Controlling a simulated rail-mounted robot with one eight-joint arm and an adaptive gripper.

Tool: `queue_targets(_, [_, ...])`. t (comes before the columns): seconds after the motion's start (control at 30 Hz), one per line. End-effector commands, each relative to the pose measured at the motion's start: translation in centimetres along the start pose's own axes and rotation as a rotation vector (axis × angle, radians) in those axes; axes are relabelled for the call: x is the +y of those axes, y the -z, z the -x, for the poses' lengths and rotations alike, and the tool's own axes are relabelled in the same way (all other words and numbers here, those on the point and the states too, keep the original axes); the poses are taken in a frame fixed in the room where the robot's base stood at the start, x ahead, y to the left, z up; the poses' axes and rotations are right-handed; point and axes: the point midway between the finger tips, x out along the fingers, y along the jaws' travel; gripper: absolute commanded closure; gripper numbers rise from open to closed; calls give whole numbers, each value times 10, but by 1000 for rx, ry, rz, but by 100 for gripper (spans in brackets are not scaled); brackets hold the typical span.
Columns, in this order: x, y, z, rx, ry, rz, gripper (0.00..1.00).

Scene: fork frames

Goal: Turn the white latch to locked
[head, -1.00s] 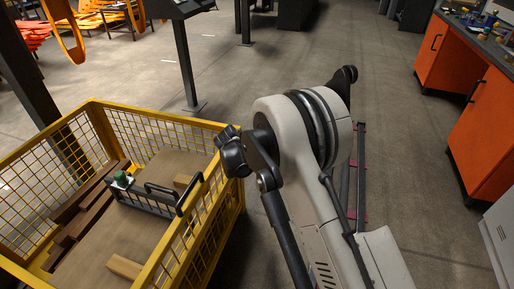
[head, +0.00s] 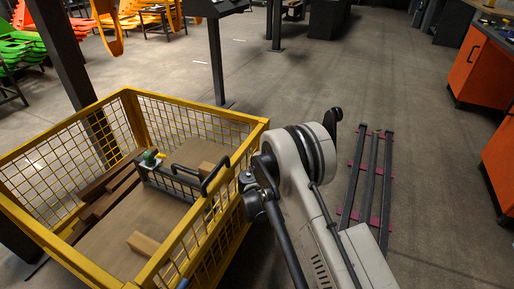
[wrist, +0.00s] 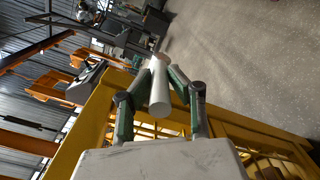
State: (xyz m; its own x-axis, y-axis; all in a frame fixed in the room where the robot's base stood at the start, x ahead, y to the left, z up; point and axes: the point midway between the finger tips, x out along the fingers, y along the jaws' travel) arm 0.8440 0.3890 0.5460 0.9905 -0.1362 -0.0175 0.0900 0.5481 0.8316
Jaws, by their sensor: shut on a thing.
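In the wrist view, my gripper (wrist: 158,74) has its two green-and-grey fingers closed on the sides of a smooth white cylindrical piece (wrist: 159,95). It appears to be the white latch. Its rounded near end faces the camera, and its far end lies between the fingertips. I cannot tell what it is fixed to or whether it is locked. In the head view, my own arm hides the gripper, and no white latch shows there.
A yellow mesh crate (head: 62,131) stands at the left, holding wooden pieces and a dark rack (head: 180,184) with a green-topped item. Its yellow frame also passes below my gripper in the wrist view (wrist: 92,113).

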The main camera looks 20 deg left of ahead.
Motion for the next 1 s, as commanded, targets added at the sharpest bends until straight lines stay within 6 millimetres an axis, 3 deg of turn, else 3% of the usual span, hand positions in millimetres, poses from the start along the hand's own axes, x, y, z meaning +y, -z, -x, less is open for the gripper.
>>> queue_targets(0.2, [-9, -11, -9, -31, -15, 0, 100])
queue_targets(0.57, [-10, -12, -10, -34, -17, 1, 100])
queue_targets(0.6, [-10, -12, -10, -34, -17, 1, 80])
queue_targets(0.7, [-10, -12, -10, -34, -17, 1, 67])
queue_targets(1.0, [-9, -12, -9, -34, -17, 0, 65])
